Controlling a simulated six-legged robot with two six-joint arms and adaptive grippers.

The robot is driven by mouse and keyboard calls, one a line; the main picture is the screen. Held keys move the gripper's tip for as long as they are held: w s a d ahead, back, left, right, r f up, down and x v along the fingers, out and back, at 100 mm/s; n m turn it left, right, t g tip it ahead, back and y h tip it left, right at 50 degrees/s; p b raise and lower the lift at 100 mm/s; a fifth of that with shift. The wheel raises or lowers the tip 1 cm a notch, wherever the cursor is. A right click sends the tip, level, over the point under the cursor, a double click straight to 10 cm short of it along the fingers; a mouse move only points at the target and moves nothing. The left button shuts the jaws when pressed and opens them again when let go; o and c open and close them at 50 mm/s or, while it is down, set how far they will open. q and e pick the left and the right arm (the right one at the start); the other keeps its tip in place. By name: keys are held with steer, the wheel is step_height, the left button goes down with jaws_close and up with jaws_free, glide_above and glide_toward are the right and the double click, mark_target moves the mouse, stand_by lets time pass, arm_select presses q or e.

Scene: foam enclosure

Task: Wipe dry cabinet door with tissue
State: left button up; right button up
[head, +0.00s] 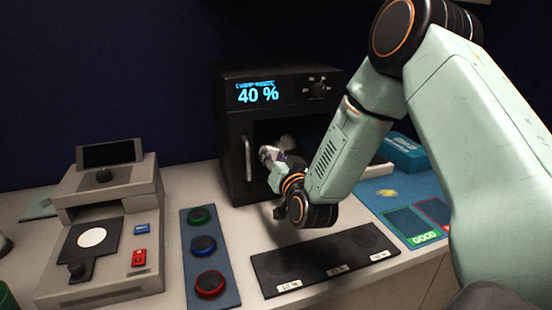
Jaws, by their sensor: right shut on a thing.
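The black dry cabinet (228,120) stands at the back middle, with a blue "40 %" display on its upper front. Its front door (236,165) has a pale vertical handle on the left and a dark window. My right arm reaches in from the right. My right gripper (272,156) is at the door's window, right of the handle, shut on a small crumpled whitish tissue (287,142). The gripper and wrist hide part of the door, and I cannot tell whether the tissue touches it. My left gripper is not in view.
A grey instrument (105,210) stands at the left. A panel with green, blue and red buttons (209,284) and a black labelled tray (270,262) lie in front. A blue mat (372,192) marked "GOOD" and a teal box (405,152) are at the right.

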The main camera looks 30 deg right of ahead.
mark_target(295, 141)
steer(key=shift+w+r+p, duration=0.1)
steer(key=shift+r+p, duration=0.25)
steer(key=shift+r, duration=0.3)
steer(key=shift+d+r+p, duration=0.1)
steer(key=shift+d+p, duration=0.2)
steer(key=shift+d, duration=0.15)
steer(key=shift+s+d+p, duration=0.25)
steer(key=shift+d+p, duration=0.15)
steer(key=shift+d, duration=0.35)
steer(key=shift+s+d+p, duration=0.25)
steer(key=shift+d+p, duration=0.15)
steer(key=shift+d, duration=0.3)
steer(key=shift+s+d+p, duration=0.15)
steer(key=shift+d+p, duration=0.4)
steer(key=shift+d, duration=0.15)
steer(key=shift+s+d+p, duration=0.25)
steer(key=shift+d+p, duration=0.35)
steer(key=shift+d, duration=0.5)
steer(key=shift+a, duration=0.1)
